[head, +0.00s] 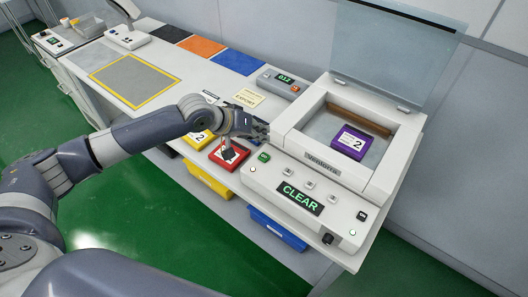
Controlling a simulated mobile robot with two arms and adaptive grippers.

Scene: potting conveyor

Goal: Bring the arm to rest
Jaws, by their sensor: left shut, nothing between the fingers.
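My left arm reaches in from the left across the front of the white bench (160,75). My left gripper (264,131) is shut and empty. It hangs at the left side of the white machine with the open clear lid, close to the machine's front left corner; I cannot tell whether it touches. Below it is a red block with a black part on top (229,154). My right gripper is not in view.
The machine (378,185) holds a purple block (350,142) labelled 2 and its display reads CLEAR (300,198). A yellow block (199,139) sits partly behind my arm. Yellow (208,182) and blue (275,229) bins are under the bench. A yellow-framed grey area (135,80) is bare.

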